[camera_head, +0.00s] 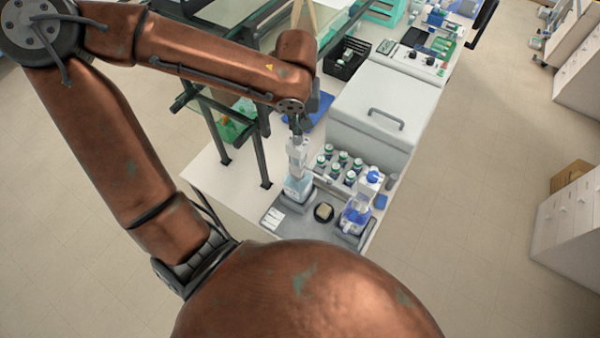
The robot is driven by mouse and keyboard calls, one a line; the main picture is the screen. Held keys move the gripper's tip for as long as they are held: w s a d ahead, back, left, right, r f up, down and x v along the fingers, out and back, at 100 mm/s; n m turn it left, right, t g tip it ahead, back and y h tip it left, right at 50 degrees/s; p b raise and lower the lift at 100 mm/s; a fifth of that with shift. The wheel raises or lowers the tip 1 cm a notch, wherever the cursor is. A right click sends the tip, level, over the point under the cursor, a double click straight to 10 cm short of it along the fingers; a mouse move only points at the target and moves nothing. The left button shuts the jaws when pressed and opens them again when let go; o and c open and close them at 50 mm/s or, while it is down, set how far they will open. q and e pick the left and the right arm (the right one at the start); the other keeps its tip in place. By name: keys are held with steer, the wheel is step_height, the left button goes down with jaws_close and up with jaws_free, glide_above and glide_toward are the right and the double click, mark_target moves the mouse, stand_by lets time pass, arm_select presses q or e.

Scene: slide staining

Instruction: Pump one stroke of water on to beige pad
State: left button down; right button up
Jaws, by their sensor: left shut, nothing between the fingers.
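A clear pump bottle (298,188) with pale blue liquid and a light grey top stands upright on the grey tray (272,199). My left gripper (299,133) is shut and empty, pointing down right above the bottle's top; I cannot tell whether it touches. The beige pad (324,211) lies in a small round black dish to the right of this bottle. A second bottle (354,218) with blue liquid and a blue top stands to the right of the dish. My right gripper is not in view.
Several small green-capped bottles (343,159) stand in a rack behind the tray. A large white box with a handle (386,118) stands behind them. A dark metal frame (262,160) rises to the left of the tray. Bare white table (220,178) shows at the left.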

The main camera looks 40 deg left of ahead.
mark_target(297, 137)
arm_select(q)
steer(key=shift+s, duration=0.1)
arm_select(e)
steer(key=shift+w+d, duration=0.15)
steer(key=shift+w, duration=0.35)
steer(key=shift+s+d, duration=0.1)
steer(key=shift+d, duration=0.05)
arm_select(q)
steer(key=shift+f, duration=0.15)
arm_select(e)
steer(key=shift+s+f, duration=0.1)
arm_select(q)
steer(key=shift+f+b, duration=0.3)
steer(key=shift+b, duration=0.05)
steer(key=shift+f+b, duration=0.7)
steer(key=shift+f, duration=0.3)
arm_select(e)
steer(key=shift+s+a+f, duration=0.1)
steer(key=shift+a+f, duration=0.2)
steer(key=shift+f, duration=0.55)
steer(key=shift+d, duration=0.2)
